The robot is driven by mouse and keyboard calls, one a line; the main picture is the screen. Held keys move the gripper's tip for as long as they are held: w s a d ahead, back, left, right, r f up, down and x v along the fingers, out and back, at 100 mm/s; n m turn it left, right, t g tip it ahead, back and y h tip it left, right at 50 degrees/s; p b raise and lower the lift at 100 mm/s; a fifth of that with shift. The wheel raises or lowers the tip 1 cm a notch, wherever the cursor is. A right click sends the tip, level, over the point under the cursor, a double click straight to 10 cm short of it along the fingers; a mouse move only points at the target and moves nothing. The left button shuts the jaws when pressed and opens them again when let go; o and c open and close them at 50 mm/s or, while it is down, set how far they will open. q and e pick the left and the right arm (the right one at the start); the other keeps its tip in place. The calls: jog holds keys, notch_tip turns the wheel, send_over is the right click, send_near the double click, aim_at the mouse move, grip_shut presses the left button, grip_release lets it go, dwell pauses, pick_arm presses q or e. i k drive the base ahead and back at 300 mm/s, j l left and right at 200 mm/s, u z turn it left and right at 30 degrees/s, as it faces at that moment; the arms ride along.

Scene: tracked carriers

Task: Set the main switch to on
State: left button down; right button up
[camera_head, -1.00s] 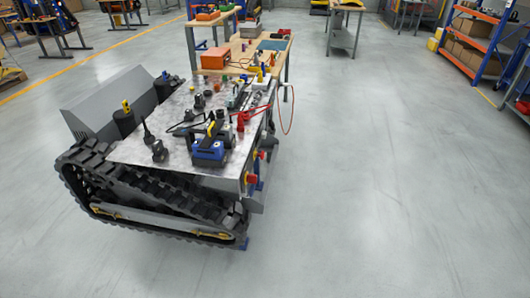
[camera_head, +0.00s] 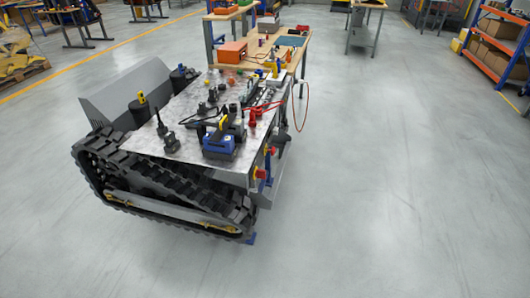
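A tracked carrier (camera_head: 150,142) stands left of the middle in the head view, with a grey metal deck on top. On its right side face are small red and yellow parts (camera_head: 262,173), one of which may be the main switch. They are too small to tell which one it is or how it is set. Neither of my grippers is in view.
A blue and black tool (camera_head: 220,141) and several dark fittings lie on the deck. A wooden workbench (camera_head: 262,55) with an orange box (camera_head: 232,51) stands behind the carrier. A shelf rack (camera_head: 495,48) is at the far right. The floor (camera_head: 390,170) right of the carrier is clear.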

aim_at(261, 174)
jog(key=i+l+u, duration=0.1)
jog(key=u, duration=0.3)
jog(key=l+u, duration=0.35)
jog(key=i+l+u, duration=0.2)
jog(key=l, duration=0.2)
jog(key=l+u, duration=0.2)
jog(key=l, duration=0.2)
jog(key=l+u, duration=0.15)
jog(key=l, duration=0.8)
jog(key=l+u, duration=0.15)
jog(key=l, duration=1.6)
jog(key=k+l, duration=0.15)
jog(key=l, duration=0.65)
